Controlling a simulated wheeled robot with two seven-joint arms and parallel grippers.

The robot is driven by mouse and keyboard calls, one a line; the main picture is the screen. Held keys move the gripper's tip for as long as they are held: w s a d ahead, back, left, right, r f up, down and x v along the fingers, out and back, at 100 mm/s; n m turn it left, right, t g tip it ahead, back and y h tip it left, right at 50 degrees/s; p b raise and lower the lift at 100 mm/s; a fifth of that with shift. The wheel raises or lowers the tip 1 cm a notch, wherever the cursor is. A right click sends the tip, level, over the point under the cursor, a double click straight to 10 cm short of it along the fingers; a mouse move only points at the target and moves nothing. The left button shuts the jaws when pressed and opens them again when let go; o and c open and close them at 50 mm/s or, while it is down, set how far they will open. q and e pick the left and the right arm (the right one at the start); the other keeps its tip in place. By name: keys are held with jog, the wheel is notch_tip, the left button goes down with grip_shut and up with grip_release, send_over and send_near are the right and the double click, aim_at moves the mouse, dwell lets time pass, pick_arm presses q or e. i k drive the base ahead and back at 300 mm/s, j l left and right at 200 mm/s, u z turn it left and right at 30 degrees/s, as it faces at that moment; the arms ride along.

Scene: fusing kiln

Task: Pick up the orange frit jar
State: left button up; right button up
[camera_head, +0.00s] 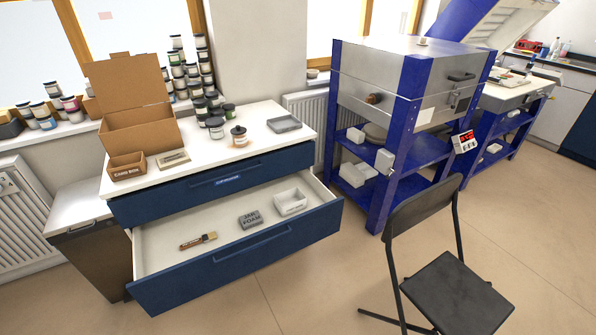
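A small jar with orange-brown contents and a dark lid, which looks like the orange frit jar (239,138), stands upright on the white top of the drawer cabinet (262,142). It is at the front of a group of jars, to the right of a jar with pale contents (215,129) and apart from it. Its label is too small to read. Neither of my grippers shows in this view.
A cardboard box (140,128) and a grey tray (284,124) flank the jars. Several jars are stacked behind. The open lower drawer (172,240) juts out in front. A black chair (455,292) and a blue-framed kiln (398,75) stand right.

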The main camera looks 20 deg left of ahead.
aim_at(241, 140)
jog(key=u, duration=1.05)
